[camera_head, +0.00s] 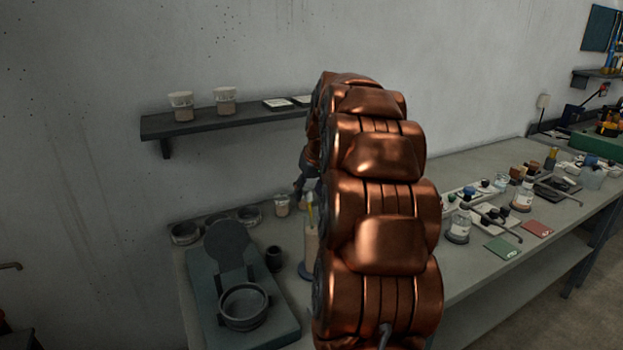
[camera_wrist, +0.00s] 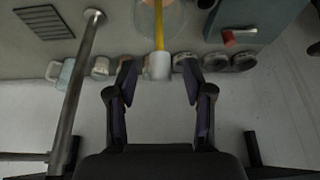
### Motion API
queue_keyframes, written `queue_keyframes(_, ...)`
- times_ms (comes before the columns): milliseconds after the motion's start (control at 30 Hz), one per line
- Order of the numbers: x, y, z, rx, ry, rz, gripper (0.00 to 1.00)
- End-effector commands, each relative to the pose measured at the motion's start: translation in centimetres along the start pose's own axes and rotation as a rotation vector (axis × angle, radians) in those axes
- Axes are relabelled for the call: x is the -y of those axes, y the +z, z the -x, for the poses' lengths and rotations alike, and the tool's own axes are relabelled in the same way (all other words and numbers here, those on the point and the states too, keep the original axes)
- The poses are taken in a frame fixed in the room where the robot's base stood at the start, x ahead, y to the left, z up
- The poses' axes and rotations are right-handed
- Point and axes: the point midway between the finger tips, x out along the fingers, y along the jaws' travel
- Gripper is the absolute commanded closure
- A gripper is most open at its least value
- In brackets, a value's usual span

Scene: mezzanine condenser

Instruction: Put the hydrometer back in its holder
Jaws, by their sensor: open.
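A thin yellow stem, which looks like the hydrometer (camera_head: 309,208), stands upright at a pale cylinder (camera_head: 312,245) on the bench, partly hidden by my arm. In the wrist view the yellow stem (camera_wrist: 158,24) runs from the top edge down towards the gap between my fingers, with a clear round vessel (camera_wrist: 176,20) around its upper part. My gripper (camera_wrist: 158,80) is open, its dark fingers on either side with nothing gripped. In the head view my gripper (camera_head: 308,188) is mostly hidden behind my copper arm, close to the stem. I cannot tell which thing is the holder.
A small jar (camera_head: 282,205) stands behind the cylinder. A round-dish device (camera_head: 243,306) and dark cup (camera_head: 274,258) are to the left. A wall shelf (camera_head: 228,122) with cups hangs above. Bottles and cards crowd the bench (camera_head: 474,279) at right. A metal rod (camera_wrist: 80,90) crosses the wrist view.

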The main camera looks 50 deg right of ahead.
Motion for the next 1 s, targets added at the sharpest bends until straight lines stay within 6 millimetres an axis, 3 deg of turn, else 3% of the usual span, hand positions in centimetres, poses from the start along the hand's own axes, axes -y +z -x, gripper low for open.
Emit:
queue_keyframes(467, 0.02, 0.07, -1.20, 0.001, -0.001, 0.000, 0.48)
queue_keyframes(900, 0.03, 0.07, -1.17, 0.001, 0.000, 0.000, 0.94)
queue_keyframes(1000, 0.03, 0.07, -1.17, 0.001, 0.000, 0.000, 1.00)
